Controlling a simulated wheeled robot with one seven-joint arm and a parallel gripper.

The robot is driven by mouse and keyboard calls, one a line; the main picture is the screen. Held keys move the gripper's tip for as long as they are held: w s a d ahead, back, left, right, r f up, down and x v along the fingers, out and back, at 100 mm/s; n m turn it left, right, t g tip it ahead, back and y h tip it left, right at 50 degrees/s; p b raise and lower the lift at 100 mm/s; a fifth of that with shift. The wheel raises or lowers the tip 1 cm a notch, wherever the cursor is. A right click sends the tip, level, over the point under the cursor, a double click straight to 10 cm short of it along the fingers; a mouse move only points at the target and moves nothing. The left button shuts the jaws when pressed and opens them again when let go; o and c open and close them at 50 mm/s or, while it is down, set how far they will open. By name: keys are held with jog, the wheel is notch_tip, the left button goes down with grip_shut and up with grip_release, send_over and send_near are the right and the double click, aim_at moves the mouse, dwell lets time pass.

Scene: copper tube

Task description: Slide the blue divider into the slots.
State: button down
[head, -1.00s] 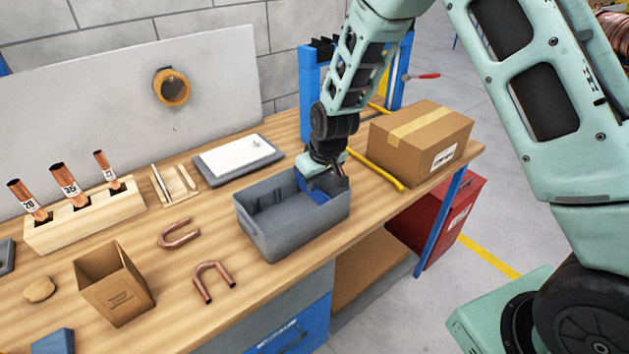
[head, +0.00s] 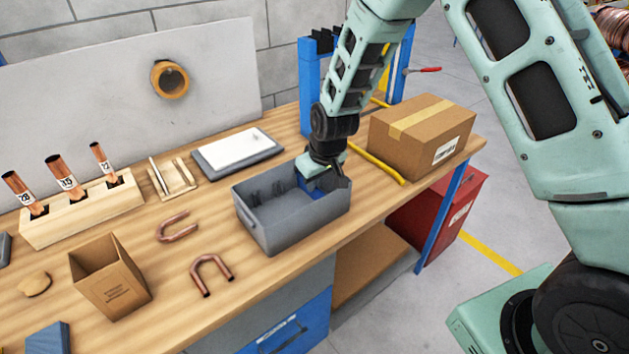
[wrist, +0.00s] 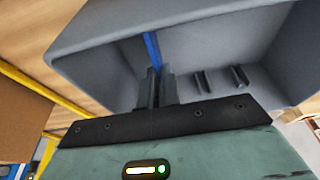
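The blue divider (head: 311,185) is inside the grey bin (head: 272,228), towards its right end. In the wrist view, the divider (wrist: 152,48) shows nearly edge-on as a thin blue strip running from my fingers to the opposite wall. My gripper (wrist: 158,88) is shut on the divider's top edge; in the head view, my gripper (head: 334,179) reaches down over the bin's right end. Dark slot ribs (wrist: 220,79) stand on the inner wall beside my fingers. The divider's lower edge is hidden, and I cannot tell whether its ends sit between ribs.
A cardboard box (head: 421,140) and a yellow bar (head: 376,167) lie right of the bin. A grey tray with a white plate (head: 238,152) is behind it. Copper U-bends (head: 211,274) and an open carton (head: 108,281) are to the left. The bench's front edge is close.

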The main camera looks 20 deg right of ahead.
jog(key=shift+f+b, duration=0.3)
jog(key=shift+f, duration=0.15)
jog(key=c, duration=1.5)
grip_release()
jog(key=shift+c, duration=0.2)
jog(key=shift+r, duration=0.1)
jog(key=b+v, duration=0.2)
jog(key=v, duration=1.5)
jog(key=shift+b, duration=0.3)
jog(key=shift+s+r, duration=0.1)
jog(key=s+a+n+g, duration=0.1)
jog(key=s+a, duration=0.1)
jog(key=s, duration=0.7)
jog(key=s+a+f+n+g, duration=0.1)
jog(key=s+a, duration=0.2)
jog(key=s, duration=0.6)
jog(key=s+a+f+n+g, duration=0.1)
jog(key=s+a+n, duration=0.1)
jog(key=s, duration=0.8)
jog(key=shift+a, duration=0.45)
